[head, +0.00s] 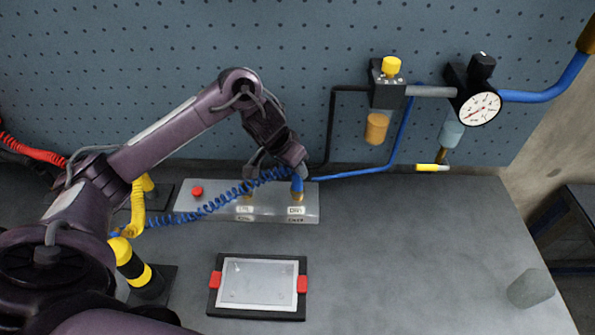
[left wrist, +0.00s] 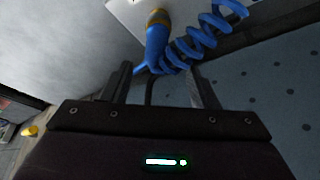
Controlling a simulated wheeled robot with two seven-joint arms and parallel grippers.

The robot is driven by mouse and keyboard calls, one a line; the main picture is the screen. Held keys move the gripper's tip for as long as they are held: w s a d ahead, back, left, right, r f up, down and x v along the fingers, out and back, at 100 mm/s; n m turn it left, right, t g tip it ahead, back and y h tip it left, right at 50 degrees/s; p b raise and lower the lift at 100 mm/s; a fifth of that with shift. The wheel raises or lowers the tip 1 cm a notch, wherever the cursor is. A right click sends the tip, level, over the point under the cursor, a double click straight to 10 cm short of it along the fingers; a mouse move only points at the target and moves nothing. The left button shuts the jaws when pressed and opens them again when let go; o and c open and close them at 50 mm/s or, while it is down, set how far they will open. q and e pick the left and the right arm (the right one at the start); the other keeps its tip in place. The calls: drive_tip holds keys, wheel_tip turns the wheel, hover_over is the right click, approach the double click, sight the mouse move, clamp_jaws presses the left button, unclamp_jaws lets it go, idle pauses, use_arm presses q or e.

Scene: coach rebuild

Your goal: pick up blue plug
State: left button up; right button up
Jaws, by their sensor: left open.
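The blue plug (head: 297,185) stands upright in a brass socket at the right end of a grey panel block (head: 218,212), above a small white label. A coiled blue hose (head: 215,203) joins it. My left gripper (head: 277,169) is open and empty, just above and behind the plug. In the left wrist view the blue plug (left wrist: 157,45) shows just beyond the open fingertips of the left gripper (left wrist: 160,72), roughly between them, with the coil to its right. I cannot tell whether either finger touches it. My right gripper is not in view.
A red button (head: 197,190) sits on the block's left part. Behind are a pegboard (head: 150,60), a filter unit (head: 387,85) and a pressure gauge (head: 479,108). A black-framed tablet (head: 258,313) lies in front. The bench (head: 420,250) to the right is mostly clear.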

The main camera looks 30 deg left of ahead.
sight(295, 175)
use_arm(q)
drive_tip(key=shift+d+f, duration=0.15)
drive_tip(key=shift+f, duration=0.45)
drive_tip(key=shift+d+f, duration=0.1)
drive_tip(key=shift+f, duration=0.2)
drive_tip(key=p+x, duration=0.1)
drive_tip(key=x, duration=0.3)
drive_tip(key=shift+f, duration=0.6)
drive_tip(key=shift+r, duration=0.1)
drive_tip(key=c, duration=1.1)
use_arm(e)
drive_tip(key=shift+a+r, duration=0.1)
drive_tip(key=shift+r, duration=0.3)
